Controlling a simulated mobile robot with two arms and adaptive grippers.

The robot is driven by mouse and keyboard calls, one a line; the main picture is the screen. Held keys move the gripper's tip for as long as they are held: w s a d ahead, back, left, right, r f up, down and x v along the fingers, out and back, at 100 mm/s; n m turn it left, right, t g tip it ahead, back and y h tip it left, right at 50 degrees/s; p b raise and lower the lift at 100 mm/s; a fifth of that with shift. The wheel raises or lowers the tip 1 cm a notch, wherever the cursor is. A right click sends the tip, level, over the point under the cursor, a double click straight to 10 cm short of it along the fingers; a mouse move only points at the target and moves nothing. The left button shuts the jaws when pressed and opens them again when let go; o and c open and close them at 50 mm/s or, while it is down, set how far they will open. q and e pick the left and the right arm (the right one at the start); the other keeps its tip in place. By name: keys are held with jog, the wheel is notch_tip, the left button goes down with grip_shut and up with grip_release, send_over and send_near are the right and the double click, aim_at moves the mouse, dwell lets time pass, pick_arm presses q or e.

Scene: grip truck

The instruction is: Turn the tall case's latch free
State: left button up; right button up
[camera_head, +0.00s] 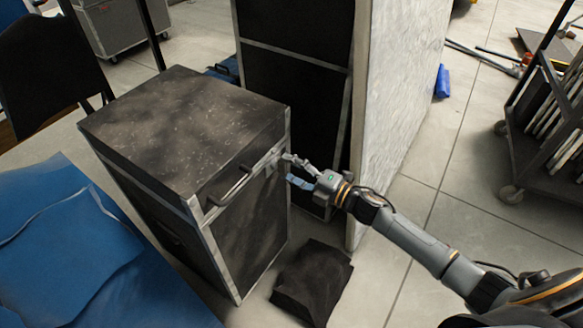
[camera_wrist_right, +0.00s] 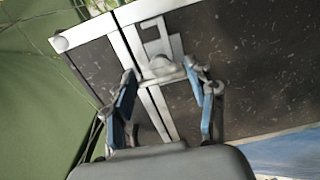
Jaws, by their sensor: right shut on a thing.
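The tall case (camera_head: 250,220) is dark with metal edging and stands upright left of the middle in the head view. Its lid seam and a grey metal latch (camera_wrist_right: 158,66) show close up in the right wrist view. My right gripper (camera_head: 287,168) reaches in from the right at the case's upper front. The fingers partly cover the latch's lower end. My left gripper is not in view.
A dark handle (camera_head: 229,187) sits on the case front left of my gripper. A taller black case (camera_head: 292,95) with a pale side stands close behind. A dark cloth-like object (camera_head: 312,281) lies on the floor in front. Blue sheeting (camera_head: 65,245) spreads at left; a cart (camera_head: 545,130) stands at right.

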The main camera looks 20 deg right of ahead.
dwell(0.3)
jog(key=o, duration=1.2)
jog(key=shift+c, duration=0.2)
jog(key=shift+d, duration=0.1)
jog(key=v, duration=1.2)
